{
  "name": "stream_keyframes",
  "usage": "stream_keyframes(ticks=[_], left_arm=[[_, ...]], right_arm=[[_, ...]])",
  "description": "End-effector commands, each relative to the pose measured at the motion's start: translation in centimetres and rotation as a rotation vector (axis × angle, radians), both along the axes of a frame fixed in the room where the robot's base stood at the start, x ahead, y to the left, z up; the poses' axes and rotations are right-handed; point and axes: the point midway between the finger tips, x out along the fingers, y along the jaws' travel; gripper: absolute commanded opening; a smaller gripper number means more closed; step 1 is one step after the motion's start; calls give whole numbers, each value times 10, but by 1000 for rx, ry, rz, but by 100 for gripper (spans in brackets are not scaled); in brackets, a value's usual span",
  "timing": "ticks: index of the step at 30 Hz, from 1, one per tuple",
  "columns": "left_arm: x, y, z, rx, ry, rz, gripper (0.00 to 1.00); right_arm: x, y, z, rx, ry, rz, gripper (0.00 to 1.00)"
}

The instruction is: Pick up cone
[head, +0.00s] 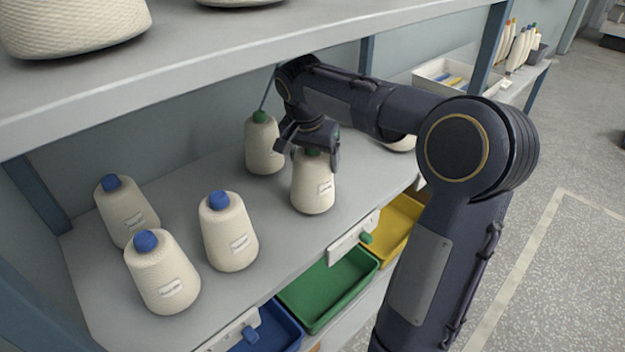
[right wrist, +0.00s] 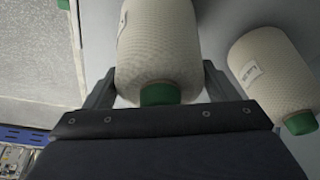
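A cream cone with a green tip (head: 313,182) stands upright on the lower shelf. My right gripper (head: 310,150) is directly above it, with fingers spread on either side of its top. In the right wrist view the same cone (right wrist: 158,45) lies between the two fingers, its green tip close to the palm. The fingers look very near its sides; contact is not clear. A second green-tipped cone (head: 264,145) stands behind and to the left, and shows at the right of the wrist view (right wrist: 275,75). My left gripper is not in view.
Several blue-tipped cones (head: 228,232) stand on the shelf's left part. Another cone (head: 400,143) is partly hidden behind my right arm. Green (head: 330,285), yellow (head: 398,225) and blue (head: 270,330) bins sit below the front edge. An upper shelf (head: 220,60) overhangs.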

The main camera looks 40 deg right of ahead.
Motion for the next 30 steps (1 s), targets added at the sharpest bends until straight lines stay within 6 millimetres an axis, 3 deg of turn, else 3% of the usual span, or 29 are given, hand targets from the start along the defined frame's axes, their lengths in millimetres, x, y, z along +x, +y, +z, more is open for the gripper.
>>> stream_keyframes(ticks=[2,11,20,25,30], left_arm=[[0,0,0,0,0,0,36],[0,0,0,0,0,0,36],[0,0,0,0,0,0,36],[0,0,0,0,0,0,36],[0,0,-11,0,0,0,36]], right_arm=[[0,0,0,0,0,0,69],[0,0,0,0,0,0,29],[0,0,3,-1,-3,1,29],[1,0,17,-1,-5,0,29],[-35,-4,14,-1,-5,-3,29]])
